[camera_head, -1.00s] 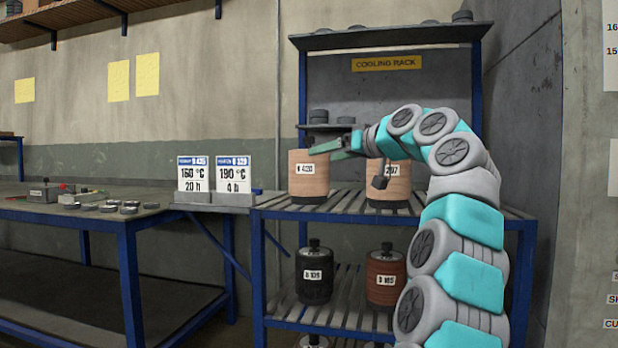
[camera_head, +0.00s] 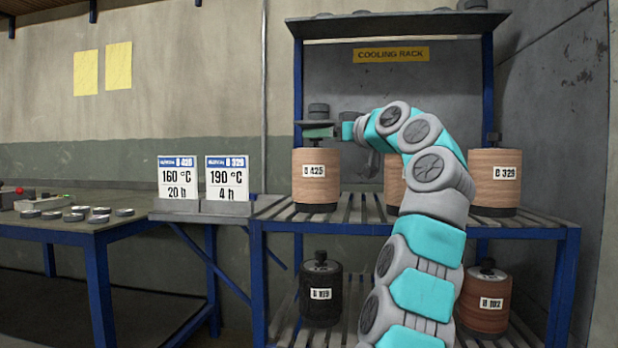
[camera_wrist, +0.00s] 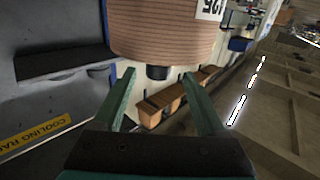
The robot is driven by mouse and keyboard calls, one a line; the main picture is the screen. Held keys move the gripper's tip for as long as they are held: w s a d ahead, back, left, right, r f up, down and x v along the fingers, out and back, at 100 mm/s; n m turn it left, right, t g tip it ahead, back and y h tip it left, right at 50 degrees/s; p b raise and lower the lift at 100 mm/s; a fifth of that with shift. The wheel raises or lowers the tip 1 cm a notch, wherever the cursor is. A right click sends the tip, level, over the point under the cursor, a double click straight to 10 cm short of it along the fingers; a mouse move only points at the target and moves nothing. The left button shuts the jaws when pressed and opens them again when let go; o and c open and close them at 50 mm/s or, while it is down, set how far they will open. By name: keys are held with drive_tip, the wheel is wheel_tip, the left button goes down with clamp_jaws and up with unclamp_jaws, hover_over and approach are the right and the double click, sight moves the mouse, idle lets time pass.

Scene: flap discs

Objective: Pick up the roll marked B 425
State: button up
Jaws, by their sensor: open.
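The roll marked B 425 (camera_head: 315,185) is a wood-brown cylinder standing upright on the left of the rack's upper slatted shelf (camera_head: 355,217), its label facing me. My gripper (camera_head: 318,131) is open, level with or just above the roll's top in the head view. In the wrist view the roll (camera_wrist: 150,35) appears upside down with part of its label showing. Its dark top knob (camera_wrist: 158,72) lines up between the tips of my open fingers (camera_wrist: 160,76). I cannot tell how deep the knob sits between them; no contact shows.
Another brown roll (camera_head: 393,180) stands to the right, partly hidden by my arm. Roll B 329 (camera_head: 494,180) stands farther right. A black roll (camera_head: 321,292) and a red-brown roll (camera_head: 486,300) are below. Two temperature signs (camera_head: 203,185) stand left of the rack.

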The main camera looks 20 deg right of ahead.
drive_tip(key=x, duration=0.2)
drive_tip(key=p+x, duration=0.1)
drive_tip(key=x, duration=0.1)
drive_tip(key=p+x, duration=0.1)
drive_tip(key=x, duration=0.1)
drive_tip(key=shift+w+d+f, duration=0.1)
drive_tip(key=shift+w+f, duration=0.15)
drive_tip(key=shift+f, duration=0.1)
drive_tip(key=shift+c, duration=0.4)
clamp_jaws()
drive_tip(key=shift+r, duration=0.1)
idle(0.6)
